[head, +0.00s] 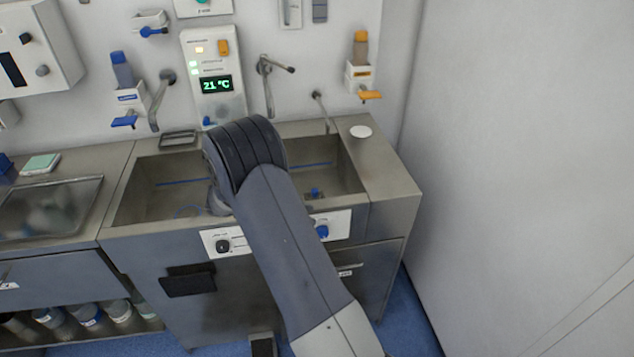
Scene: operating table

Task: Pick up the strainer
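I cannot clearly make out a strainer. A faint blue curved edge (186,211) shows low in the left part of the sink, beside my wrist; I cannot tell what it belongs to. A small blue piece (315,193) sits in the right part of the sink. My arm reaches from the bottom of the head view up over the sink (128,205) and bends down into it. My gripper is hidden behind my own arm, so its fingers and anything between them do not show.
Wall taps (268,85) and dispensers stand behind the sink. A white disc (361,132) lies on the right counter. A metal dish (178,139) sits on the back rim. A panel with knobs (228,242) is on the front. A plain wall (510,150) closes the right side.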

